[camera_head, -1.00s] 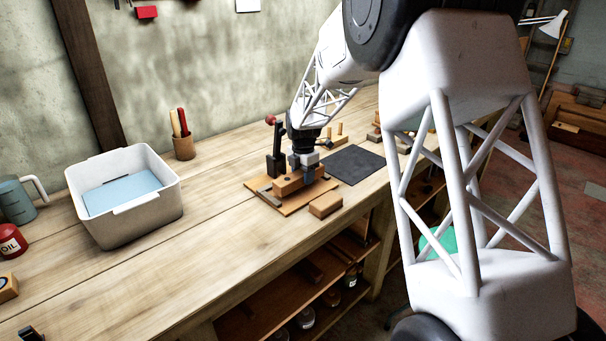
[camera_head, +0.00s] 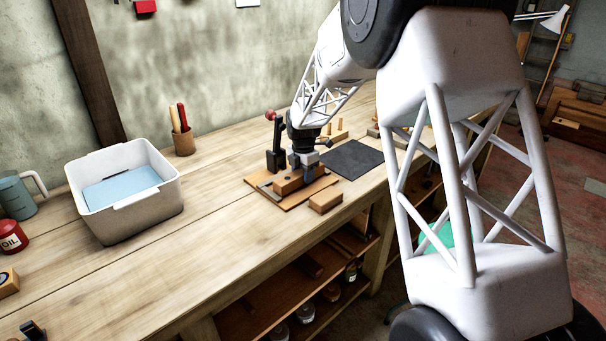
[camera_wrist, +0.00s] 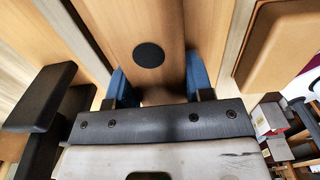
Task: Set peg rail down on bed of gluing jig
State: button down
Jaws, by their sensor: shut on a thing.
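The peg rail, a light brown wooden bar (camera_head: 287,185), is at the gluing jig in the head view. In the wrist view the rail (camera_wrist: 150,25) runs away between my fingers, with a dark round spot on its top face. My gripper (camera_wrist: 158,84) is shut on it, a blue finger on each side. It also shows in the head view (camera_head: 303,171). The gluing jig has a flat wooden base (camera_head: 264,186) and a black upright clamp with a red knob (camera_head: 277,150). The rail sits low over the bed; I cannot tell whether it touches.
A loose wooden block (camera_head: 325,200) lies just in front of the jig. A dark mat (camera_head: 352,160) lies to its right and a pegged wooden piece (camera_head: 338,135) stands behind. A grey-white bin (camera_head: 150,205) stands left. The bench between bin and jig is clear.

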jog(key=shift+f, duration=0.3)
dwell(0.4)
jog(key=shift+c, duration=2.2)
grip_release()
jog(key=shift+r, duration=3.9)
